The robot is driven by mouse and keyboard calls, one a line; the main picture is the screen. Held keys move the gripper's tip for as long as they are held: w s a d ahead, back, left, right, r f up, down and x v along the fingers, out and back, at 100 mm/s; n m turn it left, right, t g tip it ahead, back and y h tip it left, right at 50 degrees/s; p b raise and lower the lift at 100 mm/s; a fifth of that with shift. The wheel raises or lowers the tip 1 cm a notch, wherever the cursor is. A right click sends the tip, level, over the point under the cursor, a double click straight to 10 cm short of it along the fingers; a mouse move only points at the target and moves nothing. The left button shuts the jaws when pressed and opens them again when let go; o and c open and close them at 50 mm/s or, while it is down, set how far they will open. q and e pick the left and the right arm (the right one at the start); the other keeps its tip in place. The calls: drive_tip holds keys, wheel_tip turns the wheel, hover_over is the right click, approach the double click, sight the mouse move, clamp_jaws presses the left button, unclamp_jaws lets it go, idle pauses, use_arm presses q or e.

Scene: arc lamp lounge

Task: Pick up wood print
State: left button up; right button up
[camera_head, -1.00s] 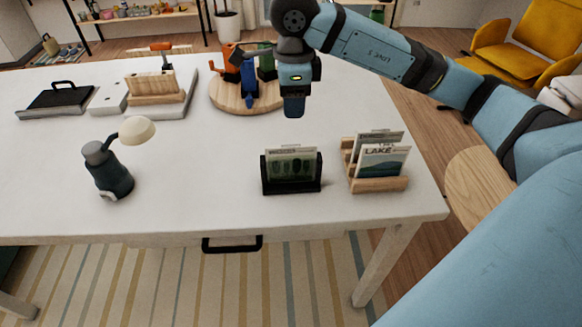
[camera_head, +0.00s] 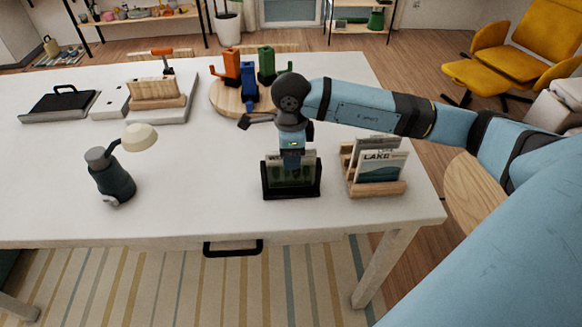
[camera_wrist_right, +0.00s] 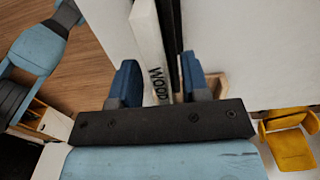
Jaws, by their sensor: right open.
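The wood print (camera_head: 308,170) is a pale card with a dark green picture. It stands upright in a black holder (camera_head: 292,193) near the table's front edge. My right gripper (camera_head: 291,162) points down over the holder and hides the middle of the card. My left gripper is not in view.
A wooden rack (camera_head: 374,190) with "LAKE" cards stands close on the right. A round board (camera_head: 228,101) with coloured holders is behind the gripper. The front middle of the white table (camera_head: 200,185) is clear.

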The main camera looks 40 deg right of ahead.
drive_tip(key=shift+f, duration=0.1)
drive_tip(key=shift+c, duration=0.4)
drive_tip(key=c, duration=0.7)
clamp_jaws()
